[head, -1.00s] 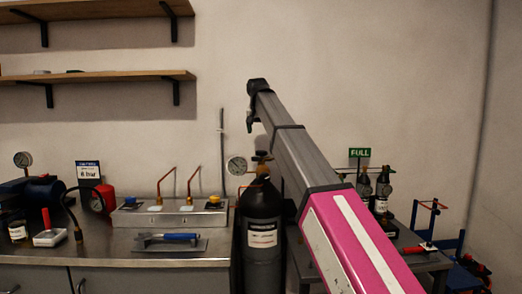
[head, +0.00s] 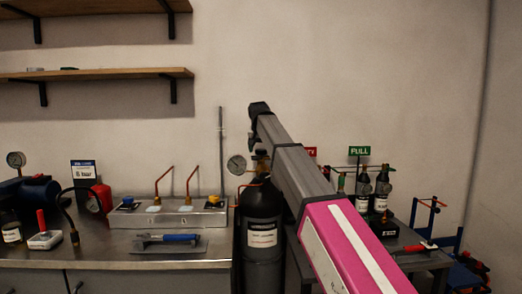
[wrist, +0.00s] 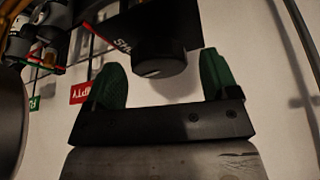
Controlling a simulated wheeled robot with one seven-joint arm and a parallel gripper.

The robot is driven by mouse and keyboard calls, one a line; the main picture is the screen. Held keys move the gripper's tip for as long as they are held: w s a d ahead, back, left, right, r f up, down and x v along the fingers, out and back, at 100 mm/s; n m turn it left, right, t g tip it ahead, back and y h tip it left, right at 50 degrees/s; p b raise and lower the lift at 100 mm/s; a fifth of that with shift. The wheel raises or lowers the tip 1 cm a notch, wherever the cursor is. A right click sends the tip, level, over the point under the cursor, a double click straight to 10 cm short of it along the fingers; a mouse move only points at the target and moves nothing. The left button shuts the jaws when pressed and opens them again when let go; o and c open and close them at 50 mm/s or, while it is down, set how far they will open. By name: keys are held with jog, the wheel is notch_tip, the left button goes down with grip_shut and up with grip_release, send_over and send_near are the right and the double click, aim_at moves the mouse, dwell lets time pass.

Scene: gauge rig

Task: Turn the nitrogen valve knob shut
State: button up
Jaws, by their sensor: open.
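In the wrist view a dark round knob (wrist: 158,58) with a pale line on its face sits below a black panel (wrist: 150,25) with partly visible white lettering. My gripper (wrist: 161,66) is open, with one green finger on each side of the knob in the picture. No clear contact shows, and I cannot tell the depth gap. In the head view a dark gas cylinder (head: 262,222) stands with a brass valve (head: 261,160) and a gauge (head: 237,165) on top. My arm hides my gripper and the knob there.
A bench (head: 150,258) with a metal manifold box (head: 168,214) and blue-handled tool lies left. Small bottles (head: 382,188) stand right, near a green FULL sign (head: 359,151) and a red sign (head: 311,151). Shelves (head: 110,73) hang on the wall, upper left.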

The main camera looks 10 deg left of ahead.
jog(key=shift+f, duration=0.25)
jog(key=shift+w, duration=0.1)
jog(key=c, duration=0.9)
jog(key=shift+m+h, duration=0.5)
jog(key=shift+m, duration=0.9)
jog(key=o, duration=0.9)
